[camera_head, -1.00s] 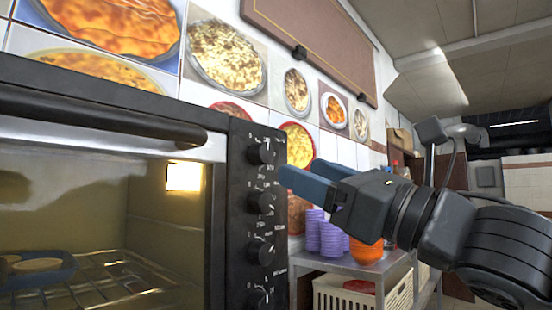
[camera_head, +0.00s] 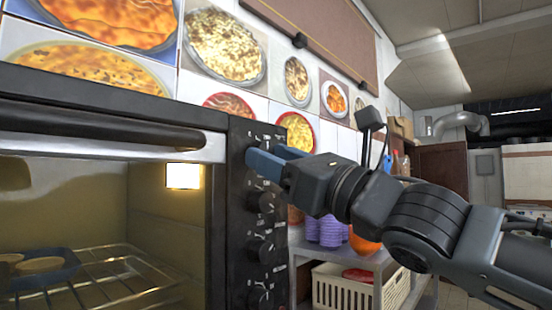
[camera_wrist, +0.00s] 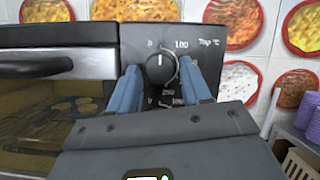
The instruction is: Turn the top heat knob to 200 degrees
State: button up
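The top heat knob (camera_wrist: 160,69) is a round black dial on the oven's dark control panel, marked "Top °C". In the wrist view its white pointer line points up, between the 0 and 100 marks. A 250 mark shows below it; some lower markings are hidden by my fingers. My gripper (camera_wrist: 160,72) is open, with one blue finger on each side of the knob and visible gaps to it. In the head view my gripper (camera_head: 268,161) is at the panel's top and covers the top knob.
Several lower knobs (camera_head: 262,249) run down the panel below my gripper. The oven door handle (camera_head: 100,122) sticks out at the left. A shelf (camera_head: 345,262) with purple stacked cups (camera_head: 328,231) and a white basket (camera_head: 345,291) stands at the right.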

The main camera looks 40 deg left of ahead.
jog(key=c, duration=0.7)
jog(key=shift+f+m+b, duration=0.1)
jog(key=shift+m+b, duration=0.2)
jog(key=shift+m, duration=0.1)
jog(key=m+t+h, duration=0.1)
jog(key=m+t, duration=0.1)
jog(key=m, duration=0.3)
jog(key=m+t+h+p, duration=0.1)
jog(key=m+t, duration=0.1)
jog(key=m, duration=0.4)
jog(key=s+r+m+t+h, duration=0.1)
jog(key=m+t+h, duration=0.1)
jog(key=m, duration=0.4)
jog(key=shift+t, duration=0.5)
jog(key=m+p, duration=0.1)
jog(key=m+h+p, duration=0.1)
jog(key=m, duration=0.1)
jog(key=m+h+p, duration=0.1)
jog(key=shift+r+m, duration=0.25)
jog(key=shift+m, duration=0.15)
jog(key=m+h, duration=0.1)
jog(key=m, duration=0.1)
jog(key=m+g+p, duration=0.1)
jog(key=m, duration=0.2)
jog(key=shift+h, duration=0.4)
